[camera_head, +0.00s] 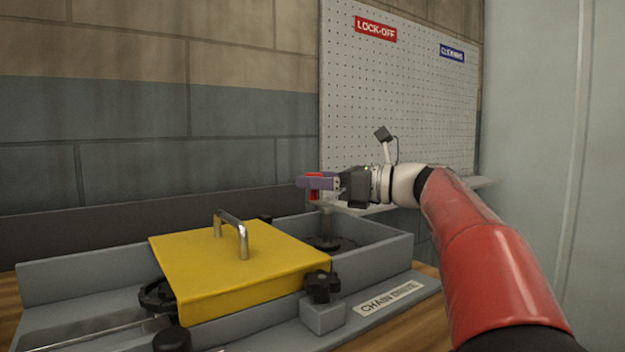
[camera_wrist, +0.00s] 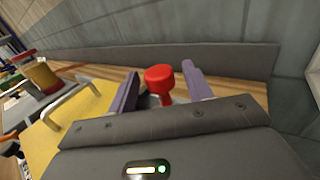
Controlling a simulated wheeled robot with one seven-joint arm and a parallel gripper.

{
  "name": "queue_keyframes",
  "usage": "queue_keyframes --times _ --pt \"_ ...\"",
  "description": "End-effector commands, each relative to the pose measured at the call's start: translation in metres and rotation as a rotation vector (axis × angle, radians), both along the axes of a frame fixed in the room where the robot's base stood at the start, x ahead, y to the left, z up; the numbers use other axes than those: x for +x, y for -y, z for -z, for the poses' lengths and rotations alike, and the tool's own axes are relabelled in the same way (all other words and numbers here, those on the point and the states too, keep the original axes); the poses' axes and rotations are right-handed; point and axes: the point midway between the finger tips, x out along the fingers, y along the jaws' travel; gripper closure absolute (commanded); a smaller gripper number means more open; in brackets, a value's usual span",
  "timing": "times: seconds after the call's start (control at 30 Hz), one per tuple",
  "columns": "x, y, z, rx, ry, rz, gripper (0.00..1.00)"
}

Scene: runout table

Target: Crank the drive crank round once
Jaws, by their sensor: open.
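The drive crank's red handle (camera_head: 314,193) stands up at the right end of the chain drive, over a dark upright shaft (camera_head: 327,228). The red handle (camera_wrist: 159,78) shows in the wrist view between the two purple fingers of my gripper (camera_wrist: 160,92). My gripper (camera_head: 318,182) is open around the handle, with a visible gap on each side in the wrist view. The fingers and the hand hide the crank's arm and most of its lower part. The chain drive's grey housing (camera_head: 385,253) carries a yellow cover (camera_head: 240,275) left of the crank.
A metal handle (camera_head: 231,232) rises from the yellow cover. A black star knob (camera_head: 322,286) sits on a grey block in front. A perforated board (camera_head: 400,100) with a LOCK-OFF sign (camera_head: 376,28) and a grey shelf (camera_head: 375,209) stand behind my gripper. A red-and-yellow object (camera_wrist: 42,76) shows at left.

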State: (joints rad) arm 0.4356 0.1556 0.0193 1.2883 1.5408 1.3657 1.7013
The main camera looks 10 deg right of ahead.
Motion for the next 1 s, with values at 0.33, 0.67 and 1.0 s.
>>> queue_keyframes --times 0.33,0.67,1.0 --pt "0.0057 -0.0085 0.0 0.0 0.0 0.0 0.5" --pt "0.0055 -0.0083 -0.0001 -0.001 0.001 0.0 0.86" --pt "0.0052 -0.0081 -0.0002 -0.001 0.001 0.006 1.0"
